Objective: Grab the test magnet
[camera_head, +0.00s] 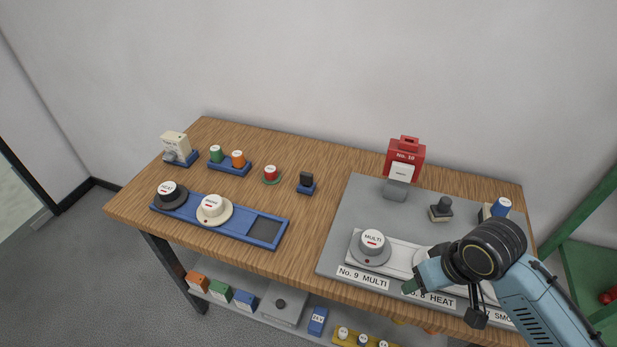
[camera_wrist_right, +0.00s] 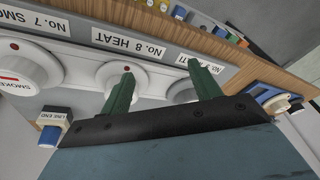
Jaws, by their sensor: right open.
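No test magnet is labelled in view. A small dark block (camera_head: 306,179) stands in a blue holder at the middle of the table and may be it, but I cannot be sure. My right gripper (camera_wrist_right: 162,84) is open, its green fingers apart with nothing seen between them. It hangs over the grey board near the No. 8 HEAT station (camera_wrist_right: 130,48), well right of the dark block. In the head view my right arm (camera_head: 535,295) covers part of that station. My left gripper is not in view.
A blue tray (camera_head: 265,242) holds two round detector heads at the left. Green, orange and red-topped pieces (camera_head: 270,173) stand behind it. A red No. 10 box (camera_head: 405,155) and a dark knob (camera_head: 440,207) stand on the grey board (camera_head: 338,250). Table between tray and board is clear.

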